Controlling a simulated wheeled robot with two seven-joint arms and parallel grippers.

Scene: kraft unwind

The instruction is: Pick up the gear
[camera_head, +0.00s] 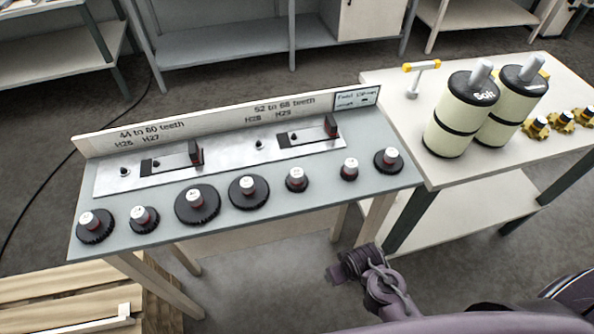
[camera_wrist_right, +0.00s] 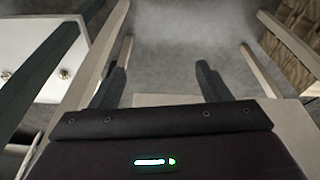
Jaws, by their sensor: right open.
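I cannot tell which one the task means. My right gripper (camera_head: 336,274) is in front of the bench, below its right part and apart from the gears. In the right wrist view its two dark fingers (camera_wrist_right: 160,82) are spread with nothing between them. My left gripper is not in view.
The grey bench (camera_head: 300,208) carries a labelled back board (camera_head: 215,122) and two slide fixtures. A cream table (camera_head: 560,85) at the right holds two drums (camera_head: 455,125), a yellow-ended handle and brass parts. Wooden slats lie at lower left. Bare floor lies before the bench.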

